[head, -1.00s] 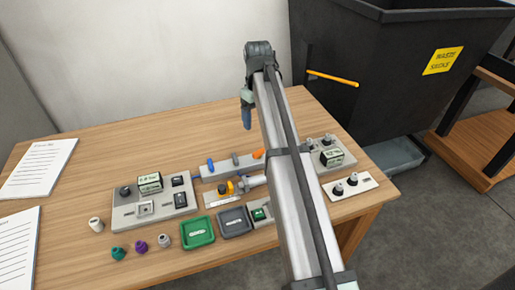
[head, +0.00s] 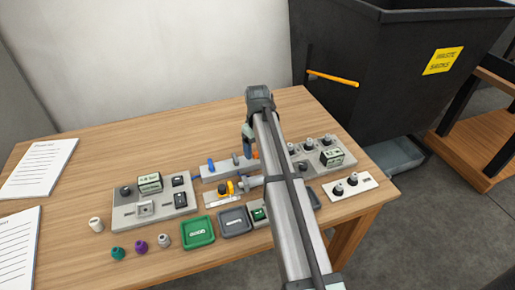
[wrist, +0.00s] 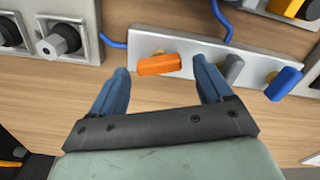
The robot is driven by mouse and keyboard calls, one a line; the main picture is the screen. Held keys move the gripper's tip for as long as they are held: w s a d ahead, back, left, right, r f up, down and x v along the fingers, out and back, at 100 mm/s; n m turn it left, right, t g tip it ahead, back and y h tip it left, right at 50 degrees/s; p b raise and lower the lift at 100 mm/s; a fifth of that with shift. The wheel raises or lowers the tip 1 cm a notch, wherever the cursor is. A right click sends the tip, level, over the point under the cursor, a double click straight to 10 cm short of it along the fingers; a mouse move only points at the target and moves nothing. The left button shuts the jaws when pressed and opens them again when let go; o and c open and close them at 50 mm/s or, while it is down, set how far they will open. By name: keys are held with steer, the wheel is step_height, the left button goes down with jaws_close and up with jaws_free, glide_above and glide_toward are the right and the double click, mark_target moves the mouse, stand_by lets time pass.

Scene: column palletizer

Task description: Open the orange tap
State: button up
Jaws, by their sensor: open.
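The orange tap (wrist: 158,65) is a short bar handle on a pale grey manifold (wrist: 205,50), in the upper middle of the wrist view. It lies roughly crosswise in the picture, tilted slightly. In the head view a bit of the orange tap (head: 256,154) shows beside my arm. A grey tap (wrist: 232,70) and a blue tap (wrist: 284,84) sit on the same manifold. My gripper (wrist: 161,72) is open and empty, with one blue finger on each side of the orange tap in the picture. I cannot tell how far above it the fingertips are.
A panel with dark knobs (wrist: 58,42) stands beside the manifold, with a blue hose (wrist: 112,41) between them. In the head view, a green tray (head: 198,233) and a grey tray (head: 235,222) lie in front.

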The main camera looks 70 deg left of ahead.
steer(key=shift+f, duration=0.3)
steer(key=c, duration=1)
steer(key=shift+w+m, duration=0.1)
steer(key=shift+m, duration=2)
steer(key=shift+c, duration=0.2)
steer(key=o, duration=1)
steer(key=shift+o, duration=0.2)
step_height(320, 180, up, 14)
